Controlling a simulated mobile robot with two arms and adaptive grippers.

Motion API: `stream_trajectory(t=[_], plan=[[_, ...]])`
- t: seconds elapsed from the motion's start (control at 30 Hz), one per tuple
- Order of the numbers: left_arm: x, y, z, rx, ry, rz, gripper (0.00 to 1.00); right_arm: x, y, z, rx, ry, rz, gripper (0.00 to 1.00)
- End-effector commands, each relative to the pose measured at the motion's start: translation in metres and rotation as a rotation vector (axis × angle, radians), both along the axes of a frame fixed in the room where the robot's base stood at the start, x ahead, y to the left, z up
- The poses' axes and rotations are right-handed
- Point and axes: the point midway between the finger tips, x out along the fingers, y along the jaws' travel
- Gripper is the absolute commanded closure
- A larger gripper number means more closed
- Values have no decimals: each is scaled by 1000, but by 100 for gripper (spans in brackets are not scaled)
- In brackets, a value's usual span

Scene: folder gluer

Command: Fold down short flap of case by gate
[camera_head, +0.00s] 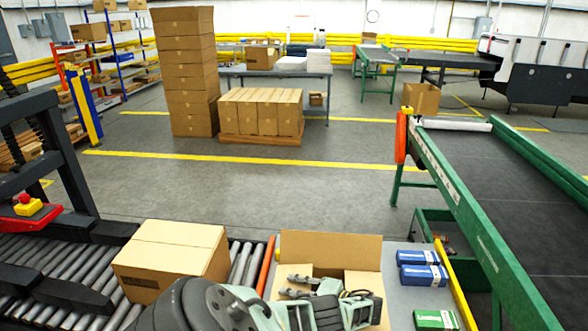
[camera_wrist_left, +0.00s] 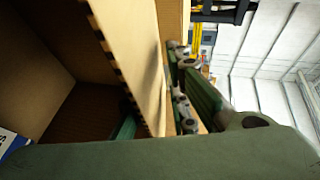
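An open cardboard case (camera_head: 330,248) stands at the bottom centre of the head view, with its far flap upright and lighter flaps at its sides. My left gripper (camera_head: 292,286) is at the case opening and covers part of it. In the left wrist view the case's brown inside (camera_wrist_left: 40,75) and a panel with a corrugated edge (camera_wrist_left: 140,50) show close up. Grey and green finger parts (camera_wrist_left: 183,90) lie beside that panel. Whether they pinch it is hidden. I cannot tell which part is the gate; an orange bar (camera_head: 265,266) stands left of the case. My right gripper is not in view.
A closed box (camera_head: 172,256) sits on the roller conveyor (camera_head: 50,270) at left. Blue boxes (camera_head: 424,275) and a green box (camera_head: 436,320) lie on the grey surface right of the case. A green-framed belt conveyor (camera_head: 490,220) runs at right. Open floor lies beyond.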

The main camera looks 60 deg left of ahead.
Motion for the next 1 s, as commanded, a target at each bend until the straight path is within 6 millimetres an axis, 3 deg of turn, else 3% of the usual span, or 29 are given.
stream_trajectory(t=[0.57, 0.83, 1.0], plan=[[1, 2, 8, 2, -1, 0, 79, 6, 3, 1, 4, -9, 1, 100], [0, 1, 28, 2, -2, -2, 79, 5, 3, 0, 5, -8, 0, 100], [0, 1, 51, 2, -3, -2, 79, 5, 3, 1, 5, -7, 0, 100]])
